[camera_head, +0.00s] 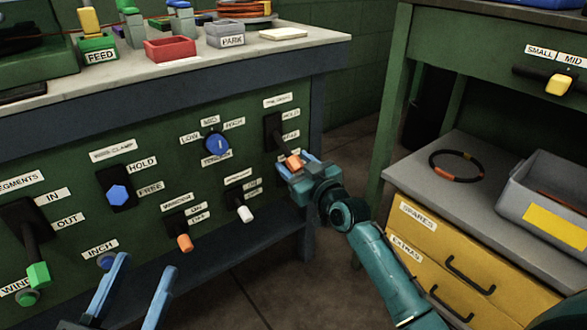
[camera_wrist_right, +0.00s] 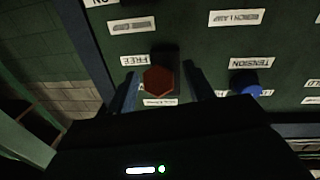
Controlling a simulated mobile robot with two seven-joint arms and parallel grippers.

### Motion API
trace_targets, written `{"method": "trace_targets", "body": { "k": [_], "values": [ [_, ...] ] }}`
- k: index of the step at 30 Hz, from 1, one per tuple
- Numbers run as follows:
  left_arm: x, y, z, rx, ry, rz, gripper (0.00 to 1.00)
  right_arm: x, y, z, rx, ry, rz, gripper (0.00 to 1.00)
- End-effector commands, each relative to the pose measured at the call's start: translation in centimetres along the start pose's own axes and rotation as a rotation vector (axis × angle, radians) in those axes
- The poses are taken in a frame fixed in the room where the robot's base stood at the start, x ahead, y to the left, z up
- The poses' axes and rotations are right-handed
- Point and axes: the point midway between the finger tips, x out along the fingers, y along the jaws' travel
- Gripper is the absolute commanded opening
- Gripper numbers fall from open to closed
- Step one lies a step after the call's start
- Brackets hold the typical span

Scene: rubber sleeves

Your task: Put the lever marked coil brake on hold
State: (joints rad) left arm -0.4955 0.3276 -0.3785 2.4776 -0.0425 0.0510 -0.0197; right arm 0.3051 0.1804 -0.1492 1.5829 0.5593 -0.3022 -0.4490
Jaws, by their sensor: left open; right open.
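A lever with an orange knob (camera_head: 293,161) sits at the upper right of the green panel, its black slot beside a HOLD label (camera_head: 291,113) and a lower FREE label. The title plate above it (camera_head: 277,100) is too small to read. The lever hangs down, on the FREE side. My right gripper (camera_head: 296,160) is open with its fingers either side of the knob. In the right wrist view the knob (camera_wrist_right: 160,80) shows between the fingers; I cannot tell if they touch it. My left gripper (camera_head: 148,262) is open and empty, low at the left.
Another HOLD/FREE control has a blue knob (camera_head: 117,193). A blue dial (camera_head: 216,144), a white-tipped switch (camera_head: 245,214), an orange-tipped switch (camera_head: 184,243) and a green-knobbed lever (camera_head: 38,275) are nearby. A drawer cabinet (camera_head: 430,222) stands right of my right arm.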

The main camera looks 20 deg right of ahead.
Motion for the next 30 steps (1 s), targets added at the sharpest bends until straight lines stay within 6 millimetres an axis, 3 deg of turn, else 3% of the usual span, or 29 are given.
{"method": "trace_targets", "body": {
  "k": [4, 13, 30],
  "values": [
    [0.23, -0.18, -0.34, 0.022, 0.032, 0.003, 0.45, 0.94, -0.07, 0.03, 0.001, 0.000, -0.001, 0.52],
    [0.31, -0.24, -0.53, 0.026, 0.038, 0.003, 0.45, 1.07, -0.04, -0.04, 0.001, -0.001, -0.001, 0.51],
    [0.31, -0.25, -0.52, 0.026, 0.037, 0.003, 0.45, 1.04, -0.01, -0.02, 0.001, -0.001, 0.000, 0.05]
  ]
}}
